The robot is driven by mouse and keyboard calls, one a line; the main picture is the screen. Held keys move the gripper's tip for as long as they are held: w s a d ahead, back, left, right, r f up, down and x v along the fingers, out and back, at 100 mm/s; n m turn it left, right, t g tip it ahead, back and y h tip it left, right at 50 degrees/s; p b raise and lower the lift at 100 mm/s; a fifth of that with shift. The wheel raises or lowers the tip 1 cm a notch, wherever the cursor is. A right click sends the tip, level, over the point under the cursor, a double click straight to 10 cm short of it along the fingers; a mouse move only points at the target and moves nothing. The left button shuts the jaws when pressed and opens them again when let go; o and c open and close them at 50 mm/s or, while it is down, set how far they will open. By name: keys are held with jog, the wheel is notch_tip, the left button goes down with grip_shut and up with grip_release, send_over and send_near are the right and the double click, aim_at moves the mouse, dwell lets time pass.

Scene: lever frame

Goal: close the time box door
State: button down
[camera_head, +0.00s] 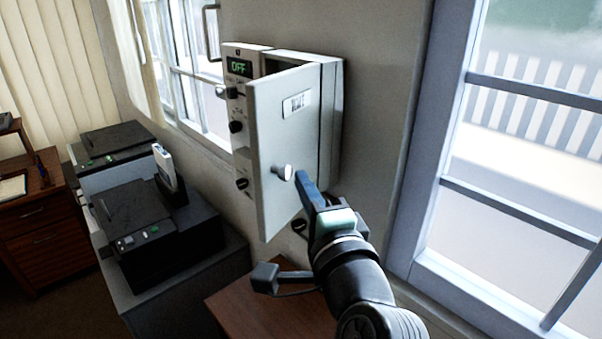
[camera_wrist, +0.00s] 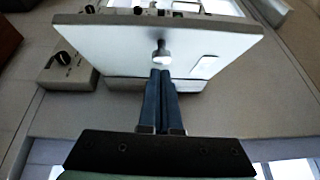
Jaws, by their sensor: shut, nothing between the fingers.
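The time box (camera_head: 330,110) is a pale grey wall box with a control panel (camera_head: 238,125) on its left side and a lit green "OFF" display. Its door (camera_head: 283,140) stands partly open, swung out from the box, with a label plate and a round knob (camera_head: 285,172). My gripper (camera_head: 303,178) is shut and empty, its blue fingertips close to the door's outer face beside the knob. In the wrist view the shut fingers (camera_wrist: 162,75) point at the door (camera_wrist: 130,42) just below the knob (camera_wrist: 161,54). I cannot tell whether they touch it.
Windows flank the box; the right window frame (camera_head: 425,150) is near my arm. Black machines (camera_head: 135,225) stand on a grey cabinet at left. A wooden table (camera_head: 260,305) lies below, and a wooden desk (camera_head: 35,215) stands at far left.

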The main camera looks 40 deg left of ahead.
jog(key=shift+a, duration=0.35)
jog(key=shift+s, duration=0.1)
